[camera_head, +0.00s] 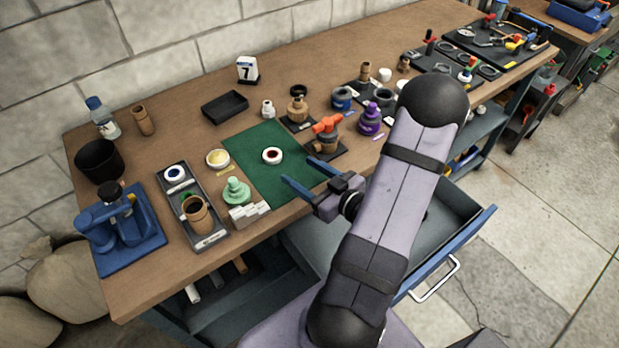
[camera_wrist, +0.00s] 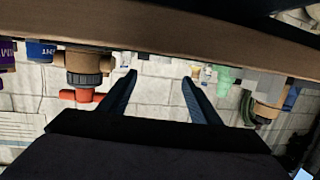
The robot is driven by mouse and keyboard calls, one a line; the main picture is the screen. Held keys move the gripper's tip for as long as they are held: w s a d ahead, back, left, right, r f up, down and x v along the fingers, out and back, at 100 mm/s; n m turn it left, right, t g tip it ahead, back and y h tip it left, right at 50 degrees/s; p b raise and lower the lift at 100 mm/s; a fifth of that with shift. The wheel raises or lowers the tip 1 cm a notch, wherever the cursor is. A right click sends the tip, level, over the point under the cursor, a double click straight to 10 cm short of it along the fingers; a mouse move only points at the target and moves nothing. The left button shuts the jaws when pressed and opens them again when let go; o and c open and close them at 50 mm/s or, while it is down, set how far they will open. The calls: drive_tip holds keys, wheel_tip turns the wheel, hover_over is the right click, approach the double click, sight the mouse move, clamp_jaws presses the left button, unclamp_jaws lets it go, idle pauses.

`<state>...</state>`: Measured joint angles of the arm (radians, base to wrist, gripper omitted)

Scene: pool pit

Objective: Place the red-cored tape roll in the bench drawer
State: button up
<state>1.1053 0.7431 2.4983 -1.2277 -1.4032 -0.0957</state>
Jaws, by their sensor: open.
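The red-cored tape roll (camera_head: 272,156), a white ring with a dark red centre, lies flat on the green mat (camera_head: 262,180) on the bench. My gripper (camera_head: 303,177) is open and empty. Its blue fingers point toward the roll, apart from it, near the mat's right side and the bench's front edge. The bench drawer (camera_head: 489,216) is pulled open at the right, and my arm hides part of it. Its visible floor is bare. The wrist view shows both fingers (camera_wrist: 158,82) spread with nothing between them; I cannot make out the roll there.
A blue-cored roll (camera_head: 175,174) lies in a grey tray (camera_head: 219,235) on the left, and a yellow-centred one (camera_head: 218,158) beside the mat. A green stepped piece (camera_head: 237,191) and white blocks (camera_head: 249,213) stand left of the mat. An orange-topped valve (camera_head: 326,136) stands to its right.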

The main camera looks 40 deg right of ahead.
drive_tip(key=shift+o, duration=0.4)
drive_tip(key=shift+v, duration=1.1)
